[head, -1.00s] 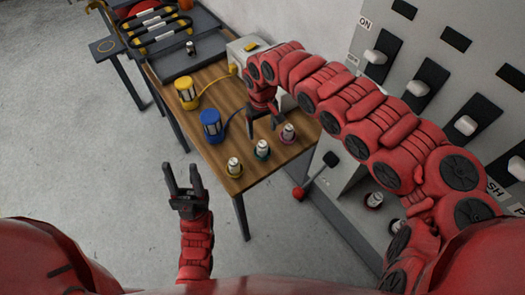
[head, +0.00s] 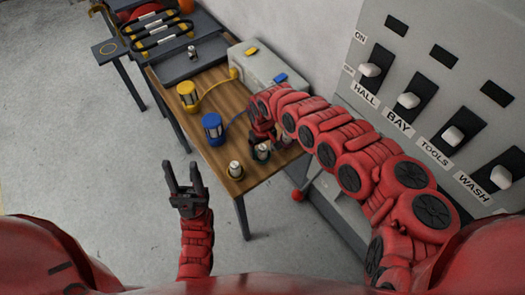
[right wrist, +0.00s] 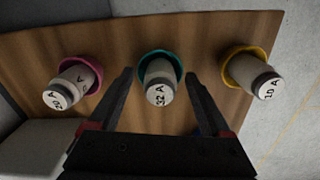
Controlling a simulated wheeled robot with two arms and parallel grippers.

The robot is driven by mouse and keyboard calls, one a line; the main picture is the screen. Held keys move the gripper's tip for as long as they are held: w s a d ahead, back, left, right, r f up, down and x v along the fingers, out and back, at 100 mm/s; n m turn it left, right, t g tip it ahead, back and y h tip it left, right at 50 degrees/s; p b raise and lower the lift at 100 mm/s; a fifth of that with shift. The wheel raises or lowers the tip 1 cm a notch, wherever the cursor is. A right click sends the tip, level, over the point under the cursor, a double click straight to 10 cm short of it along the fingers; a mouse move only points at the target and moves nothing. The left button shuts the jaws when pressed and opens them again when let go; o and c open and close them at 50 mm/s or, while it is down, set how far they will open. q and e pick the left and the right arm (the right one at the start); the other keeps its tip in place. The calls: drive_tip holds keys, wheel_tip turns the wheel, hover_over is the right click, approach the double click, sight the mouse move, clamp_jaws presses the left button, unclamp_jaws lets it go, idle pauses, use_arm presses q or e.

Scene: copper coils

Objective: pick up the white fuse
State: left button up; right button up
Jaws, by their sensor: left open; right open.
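Three white fuses stand in coloured rings on the wooden table. In the right wrist view, the "32 A" fuse (right wrist: 159,82) in the teal ring is in the middle. The fuse in the magenta ring (right wrist: 75,86) is left, and the "10 A" fuse (right wrist: 254,80) in the yellow ring is right. My right gripper (right wrist: 163,78) is open, its fingers on either side of the middle fuse in that picture; contact cannot be told. In the head view, this gripper partly hides that fuse (head: 262,152). My left gripper (head: 186,178) is open and empty, left of the table.
The wooden table (head: 232,103) also holds a yellow lamp-like unit (head: 187,95), a blue one (head: 213,127) and a grey box (head: 258,66). Another small white-topped cylinder (head: 192,52) stands on the dark tray (head: 176,70). A grey switch panel (head: 425,75) stands at right.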

clamp_jaws()
idle(0.3)
drive_tip(key=shift+r, duration=0.1)
